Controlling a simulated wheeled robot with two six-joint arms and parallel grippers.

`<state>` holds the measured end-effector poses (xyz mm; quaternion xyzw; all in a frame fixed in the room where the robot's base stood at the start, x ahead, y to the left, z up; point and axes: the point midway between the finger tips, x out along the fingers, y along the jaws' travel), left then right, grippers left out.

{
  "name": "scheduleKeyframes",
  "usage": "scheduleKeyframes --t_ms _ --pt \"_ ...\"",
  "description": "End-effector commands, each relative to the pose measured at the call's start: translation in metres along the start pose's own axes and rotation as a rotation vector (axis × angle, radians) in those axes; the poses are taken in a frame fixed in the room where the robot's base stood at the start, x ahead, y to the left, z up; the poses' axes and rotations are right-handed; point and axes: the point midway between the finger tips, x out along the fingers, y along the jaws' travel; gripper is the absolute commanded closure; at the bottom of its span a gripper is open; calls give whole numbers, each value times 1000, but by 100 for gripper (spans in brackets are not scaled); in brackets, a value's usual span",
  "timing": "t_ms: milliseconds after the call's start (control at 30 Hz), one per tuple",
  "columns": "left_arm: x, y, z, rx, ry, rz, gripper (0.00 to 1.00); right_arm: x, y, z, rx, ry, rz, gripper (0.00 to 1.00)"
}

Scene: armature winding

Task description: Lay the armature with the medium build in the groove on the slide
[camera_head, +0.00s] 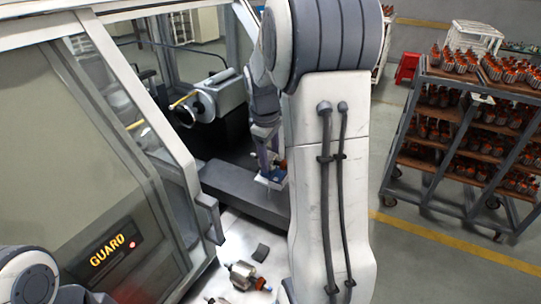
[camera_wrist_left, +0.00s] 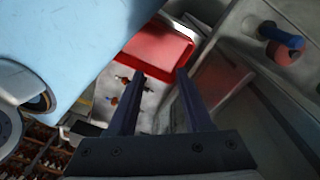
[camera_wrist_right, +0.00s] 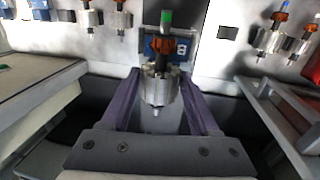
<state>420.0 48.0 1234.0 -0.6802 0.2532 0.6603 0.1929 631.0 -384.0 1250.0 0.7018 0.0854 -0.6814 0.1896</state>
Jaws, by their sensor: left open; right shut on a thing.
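My right gripper (camera_wrist_right: 160,90) is shut on an armature (camera_wrist_right: 158,84) with a steel core, orange winding and green tip. It holds the armature upright in the right wrist view. In the head view my right gripper (camera_head: 270,178) is small, beside the machine opening, and my own arm hides much around it. A dark grey bar (camera_head: 240,192) runs just below it; I cannot make out a groove there. My left gripper (camera_wrist_left: 160,75) is open and empty in the left wrist view, with its fingers apart.
Loose armatures (camera_head: 243,275) lie on a pale surface at the bottom of the head view. A red bin (camera_wrist_left: 158,50) is beyond the left fingers. A trolley (camera_head: 425,90) full of armatures stands right. The glazed guard (camera_head: 100,170) fills the left.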

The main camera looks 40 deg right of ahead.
Motion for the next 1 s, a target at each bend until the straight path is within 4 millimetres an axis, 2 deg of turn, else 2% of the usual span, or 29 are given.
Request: scheduleKeyframes --t_ms 133,167,233,267,567,667,767,1000 --pt "2 0 0 0 0 0 50 2 0 0 0 1 1 100" --pt "2 0 0 0 0 0 50 2 0 0 0 1 1 35" --pt "1 0 0 0 0 0 50 2 0 0 0 1 1 8" --pt "1 0 0 0 0 0 50 2 0 0 0 1 1 4" --pt "2 0 0 -1 0 0 50 2 0 0 0 0 0 4" --pt "4 0 0 -1 0 0 50 -4 0 -1 0 3 3 4" --pt "9 -1 0 -2 0 0 50 -18 0 -1 0 4 4 4" --pt "19 -1 1 -3 0 0 50 -67 0 -2 0 5 5 4"
